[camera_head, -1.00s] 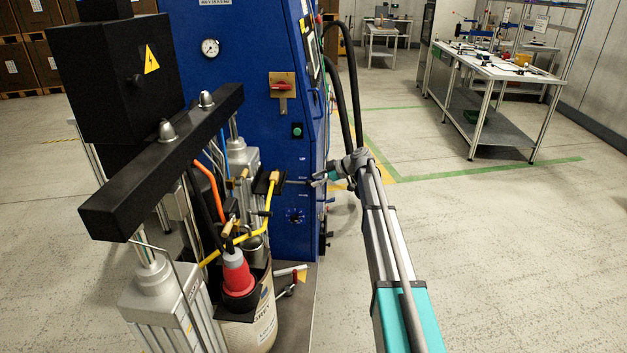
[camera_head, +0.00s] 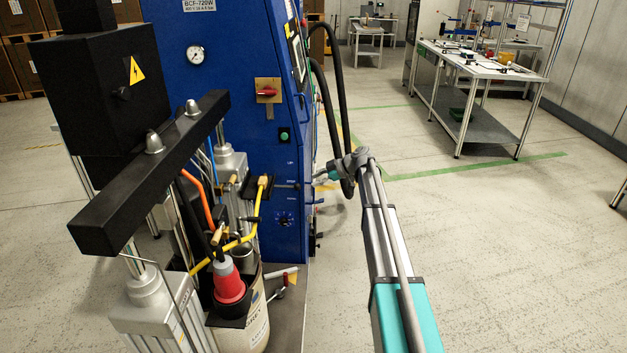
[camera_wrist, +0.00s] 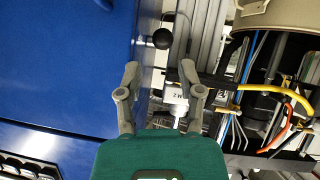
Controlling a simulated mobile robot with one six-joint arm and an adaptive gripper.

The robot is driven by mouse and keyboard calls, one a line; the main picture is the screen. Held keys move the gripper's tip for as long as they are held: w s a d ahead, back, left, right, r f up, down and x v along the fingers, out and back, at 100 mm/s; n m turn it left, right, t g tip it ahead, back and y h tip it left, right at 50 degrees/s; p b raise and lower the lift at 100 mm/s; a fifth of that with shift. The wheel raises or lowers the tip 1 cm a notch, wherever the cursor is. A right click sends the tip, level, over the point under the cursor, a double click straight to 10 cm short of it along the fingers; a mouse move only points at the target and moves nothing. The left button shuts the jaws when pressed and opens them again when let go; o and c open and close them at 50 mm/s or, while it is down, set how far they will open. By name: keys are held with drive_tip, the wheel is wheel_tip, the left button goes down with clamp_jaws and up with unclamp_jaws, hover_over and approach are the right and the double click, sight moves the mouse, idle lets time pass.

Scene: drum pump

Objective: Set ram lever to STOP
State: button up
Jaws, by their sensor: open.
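The blue cabinet (camera_head: 225,105) carries a vertical row of small labels on its front, the middle one apparently STOP. A thin dark lever rod (camera_head: 285,186) lies roughly level near the middle and lower labels; its exact setting is too small to tell. In the wrist view a black ball knob (camera_wrist: 162,39) on a short stem stands by the blue cabinet edge, beyond the fingertips; it appears to be the lever's end. My gripper (camera_wrist: 160,75) is open and empty, with the knob apart from both fingers. In the head view my gripper (camera_head: 321,181) is right of the cabinet front, partly hidden by its wrist.
A yellow hose (camera_head: 259,215), a red cone-shaped fitting (camera_head: 229,284) and a drum (camera_head: 255,325) stand left below the lever. A black crossbeam (camera_head: 150,170) is nearer. Black hoses (camera_head: 343,110) hang behind my wrist. The floor to the right is clear up to a workbench (camera_head: 480,62).

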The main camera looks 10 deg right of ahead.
drive_tip(key=p+v, duration=0.2)
drive_tip(key=v, duration=0.4)
drive_tip(key=shift+d+f, duration=0.3)
drive_tip(key=shift+d, duration=0.05)
idle(0.5)
drive_tip(key=shift+s, duration=0.15)
idle(0.3)
drive_tip(key=s+a+m+g+h+p, duration=0.1)
drive_tip(key=s+a+m+h+p, duration=0.2)
drive_tip(key=s, duration=1)
drive_tip(key=s+a+r+m+g+h+p, duration=0.1)
drive_tip(key=s+a+m+h+p, duration=0.2)
drive_tip(key=s+m, duration=0.5)
drive_tip(key=s+a+r+m+g+h+p, duration=0.1)
drive_tip(key=s+a+m+g+h+p, duration=0.1)
drive_tip(key=s, duration=1.7)
drive_tip(key=a+m+h+p, duration=0.1)
drive_tip(key=m+h+p, duration=0.1)
drive_tip(key=m+p, duration=0.1)
drive_tip(key=shift+a+r+h+p, duration=0.25)
drive_tip(key=shift+h+p, duration=0.15)
drive_tip(key=shift+s, duration=0.1)
